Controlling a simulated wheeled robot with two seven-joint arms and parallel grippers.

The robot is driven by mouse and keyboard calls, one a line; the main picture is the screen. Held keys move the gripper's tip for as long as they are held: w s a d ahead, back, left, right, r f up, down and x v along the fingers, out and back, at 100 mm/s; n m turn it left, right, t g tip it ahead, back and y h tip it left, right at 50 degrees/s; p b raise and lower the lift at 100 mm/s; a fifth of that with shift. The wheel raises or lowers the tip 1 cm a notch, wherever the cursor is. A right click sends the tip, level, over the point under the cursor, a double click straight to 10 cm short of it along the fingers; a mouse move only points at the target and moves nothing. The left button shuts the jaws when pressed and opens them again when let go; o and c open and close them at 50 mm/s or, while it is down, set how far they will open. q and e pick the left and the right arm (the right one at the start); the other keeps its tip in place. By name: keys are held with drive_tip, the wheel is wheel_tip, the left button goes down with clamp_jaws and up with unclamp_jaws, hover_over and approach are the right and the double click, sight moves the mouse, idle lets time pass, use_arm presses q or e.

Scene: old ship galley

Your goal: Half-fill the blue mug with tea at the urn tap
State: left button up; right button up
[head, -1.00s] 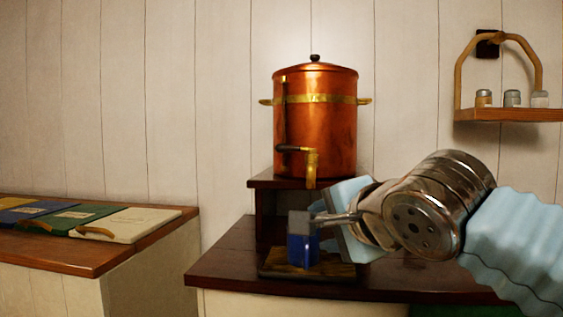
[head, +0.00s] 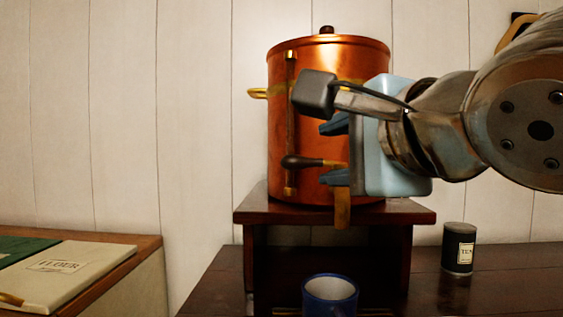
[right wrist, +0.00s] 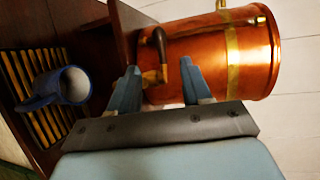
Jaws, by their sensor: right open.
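The copper tea urn (head: 290,120) stands on a dark raised shelf. Its tap has a dark lever handle (head: 303,162) and a brass spout (head: 342,212). The blue mug (head: 330,295) stands upright below the spout, cut off by the lower edge. In the right wrist view the mug (right wrist: 46,92) stands on a slatted tray, with a pale inside; I see no clear tea in it. My right gripper (head: 332,152) is open in front of the urn at tap height. In the right wrist view the tap (right wrist: 157,62) shows just beyond and between its fingertips. My left gripper is out of view.
The slatted tray (right wrist: 62,122) lies on the dark counter. A black labelled tin (head: 458,250) stands on the counter at the right. The dark shelf (head: 400,217) sticks out under the urn.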

sight(293, 164)
drive_tip(key=p+x, duration=0.2)
drive_tip(key=x, duration=1.1)
drive_tip(key=shift+w+a+f, duration=0.1)
drive_tip(key=shift+w, duration=0.2)
clamp_jaws()
